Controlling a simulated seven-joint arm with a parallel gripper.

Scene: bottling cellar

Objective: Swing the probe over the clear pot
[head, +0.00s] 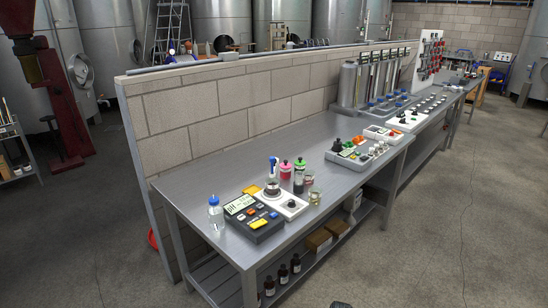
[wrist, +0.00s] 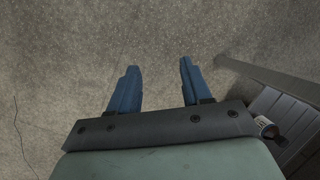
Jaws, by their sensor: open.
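A pH meter (head: 253,212) with a lit display and coloured keys stands near the front of the steel bench (head: 215,178). Behind it an upright blue-and-white piece (head: 273,168) looks like the probe, but it is too small to be sure. A small clear glass pot (head: 314,196) stands to the right, beside a white base with a black knob (head: 291,204). I cannot tell whether the blue-and-white piece is over any pot. My gripper (wrist: 160,66) is open and empty in the wrist view, above bare floor, away from these things.
Pink-capped (head: 285,171) and green-capped (head: 299,171) bottles stand close behind the clear pot. A clear blue-capped bottle (head: 216,214) stands left of the meter. A grey tray (head: 350,161) of small parts lies farther right. A block wall (head: 215,115) backs the bench.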

